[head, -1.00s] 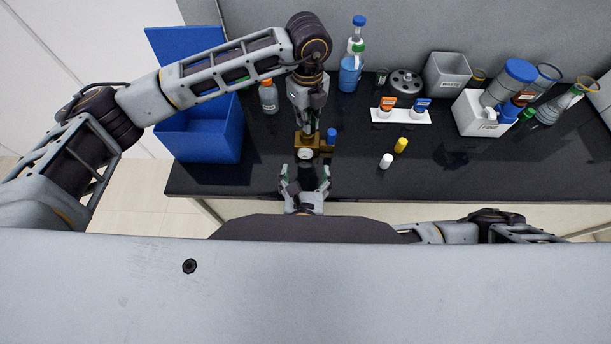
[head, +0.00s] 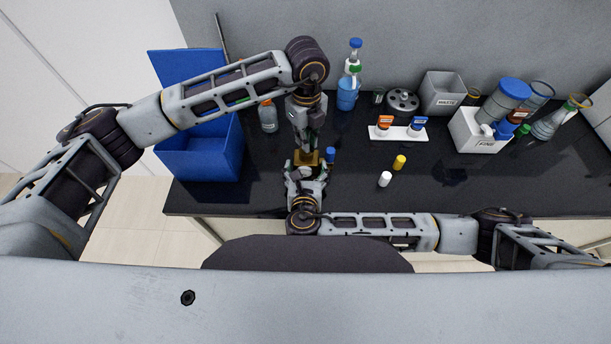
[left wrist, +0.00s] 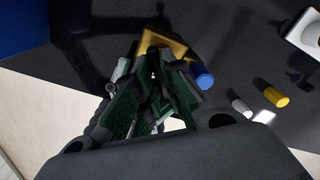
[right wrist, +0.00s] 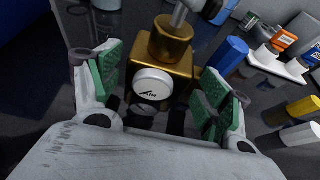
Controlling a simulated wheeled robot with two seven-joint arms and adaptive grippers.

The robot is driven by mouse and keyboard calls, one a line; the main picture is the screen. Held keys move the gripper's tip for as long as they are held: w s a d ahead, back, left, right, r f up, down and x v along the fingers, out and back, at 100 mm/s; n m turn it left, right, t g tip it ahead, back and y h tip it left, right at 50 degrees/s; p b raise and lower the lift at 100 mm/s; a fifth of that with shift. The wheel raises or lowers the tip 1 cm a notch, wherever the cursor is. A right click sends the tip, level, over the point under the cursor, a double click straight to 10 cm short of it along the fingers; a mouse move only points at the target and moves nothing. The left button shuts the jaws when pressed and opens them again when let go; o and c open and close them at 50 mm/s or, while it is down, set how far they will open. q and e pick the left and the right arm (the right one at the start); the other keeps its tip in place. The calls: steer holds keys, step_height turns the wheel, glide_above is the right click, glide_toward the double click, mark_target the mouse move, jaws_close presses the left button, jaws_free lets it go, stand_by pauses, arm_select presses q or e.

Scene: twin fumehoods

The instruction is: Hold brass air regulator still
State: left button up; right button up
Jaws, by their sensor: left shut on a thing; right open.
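The brass air regulator (head: 307,157) stands near the front edge of the black bench. The right wrist view shows its brass body (right wrist: 168,52), a white front knob or dial (right wrist: 153,84) with dark lettering, and a blue side part (right wrist: 228,57). My left gripper (head: 305,147) comes down from above, shut on the regulator's top. In the left wrist view its fingers hide part of the brass body (left wrist: 163,41). My right gripper (head: 305,174) is open in front of the regulator. Its green pads (right wrist: 158,88) lie either side of the white front, with gaps visible.
A white cap (head: 384,179) and a yellow cap (head: 399,162) lie to the right. A blue bin (head: 205,150) is at the left, a grey-bodied bottle (head: 268,118) beside it. A white holder (head: 398,132), waste box (head: 445,90) and white box (head: 475,130) stand farther back.

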steer(key=shift+w+f, duration=0.2)
steer(key=shift+w, duration=0.25)
steer(key=shift+c, duration=0.3)
steer(key=c, duration=1.3)
steer(key=shift+o, duration=0.2)
arm_select(q)
steer(key=o, duration=0.7)
steer(key=shift+c, duration=0.2)
steer(key=shift+r, duration=3.55)
